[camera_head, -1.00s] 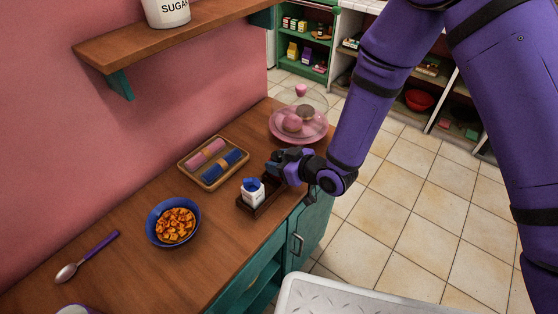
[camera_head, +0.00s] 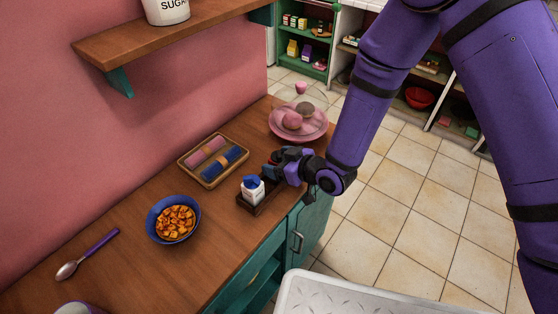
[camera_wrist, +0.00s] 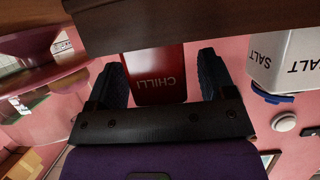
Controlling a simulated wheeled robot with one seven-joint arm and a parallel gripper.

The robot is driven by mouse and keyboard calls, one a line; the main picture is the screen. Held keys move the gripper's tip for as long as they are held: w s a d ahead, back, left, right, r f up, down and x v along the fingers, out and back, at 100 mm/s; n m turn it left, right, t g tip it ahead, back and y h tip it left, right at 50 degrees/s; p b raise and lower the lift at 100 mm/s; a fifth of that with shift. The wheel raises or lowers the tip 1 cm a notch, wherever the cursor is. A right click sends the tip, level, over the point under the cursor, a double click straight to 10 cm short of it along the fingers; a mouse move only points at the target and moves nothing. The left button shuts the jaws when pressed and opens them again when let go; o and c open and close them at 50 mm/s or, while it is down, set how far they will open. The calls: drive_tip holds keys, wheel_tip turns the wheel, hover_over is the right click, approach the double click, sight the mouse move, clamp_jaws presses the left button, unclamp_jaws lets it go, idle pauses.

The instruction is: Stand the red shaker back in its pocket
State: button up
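The red shaker (camera_wrist: 155,75), lettered CHILLI, shows upside down in the wrist view because that camera is inverted. It stands between the two fingers of my gripper (camera_wrist: 163,82). A gap shows between the shaker and the right finger, so the fingers are apart around it. Its lower end is hidden behind the wall of the dark wooden tray (camera_wrist: 190,25), and its top behind my gripper. In the head view my gripper (camera_head: 272,164) is over the far end of the tray (camera_head: 246,208) and mostly hides the shaker. The white salt shaker (camera_head: 252,192) with a blue lid stands in the near part.
A pink cake stand (camera_head: 300,130) with a clear dome is just behind my gripper. A tray with rolled napkins (camera_head: 213,160), a blue bowl of food (camera_head: 173,220) and a spoon (camera_head: 88,255) lie to the left. The counter's front edge is close on the right.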

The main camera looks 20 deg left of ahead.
drive_tip(key=v, duration=1)
drive_tip(key=shift+s+d, duration=0.25)
drive_tip(key=shift+d, duration=0.1)
drive_tip(key=shift+r, duration=0.15)
drive_tip(key=shift+w, duration=0.1)
